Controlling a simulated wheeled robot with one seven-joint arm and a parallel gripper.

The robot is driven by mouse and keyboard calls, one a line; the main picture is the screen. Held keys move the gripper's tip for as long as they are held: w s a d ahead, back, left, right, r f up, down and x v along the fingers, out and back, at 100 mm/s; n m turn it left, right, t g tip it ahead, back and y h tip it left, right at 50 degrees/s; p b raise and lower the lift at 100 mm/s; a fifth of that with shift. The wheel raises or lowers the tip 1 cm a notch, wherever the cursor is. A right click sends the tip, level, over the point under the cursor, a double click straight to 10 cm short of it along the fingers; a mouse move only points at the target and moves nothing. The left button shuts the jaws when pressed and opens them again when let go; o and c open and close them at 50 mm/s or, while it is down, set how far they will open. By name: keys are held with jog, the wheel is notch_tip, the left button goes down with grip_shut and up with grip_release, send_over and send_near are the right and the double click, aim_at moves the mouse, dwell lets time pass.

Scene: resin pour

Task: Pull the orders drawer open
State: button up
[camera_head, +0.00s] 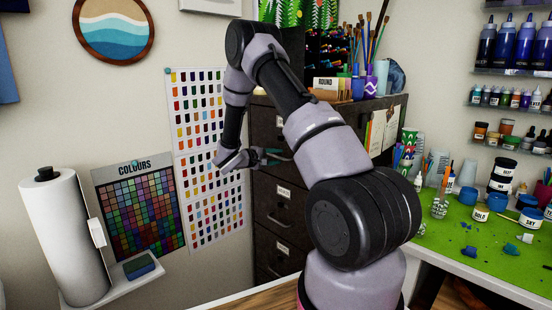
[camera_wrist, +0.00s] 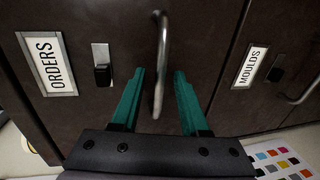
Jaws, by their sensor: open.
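The orders drawer (camera_wrist: 95,25) is dark brown, with a white label reading ORDERS (camera_wrist: 47,63) in the wrist view. Its curved metal handle (camera_wrist: 161,60) runs between the two green fingers of my gripper (camera_wrist: 159,75). The fingers are open, one on each side of the bar, with a visible gap to it. The drawer looks shut, its face about level with the drawer beside it. In the head view my gripper (camera_head: 268,156) is at the front of the dark cabinet (camera_head: 264,215), partly hidden by my arm.
The moulds drawer (camera_wrist: 225,95), with its own handle (camera_wrist: 300,92), adjoins the orders drawer. A paper towel roll (camera_head: 65,235) stands on a small shelf at the left. A green work mat (camera_head: 480,240) with paint pots lies at the right. A colour chart (camera_head: 205,150) hangs beside the cabinet.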

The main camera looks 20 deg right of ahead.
jog(key=shift+d, duration=0.15)
grip_shut()
dwell(1.4)
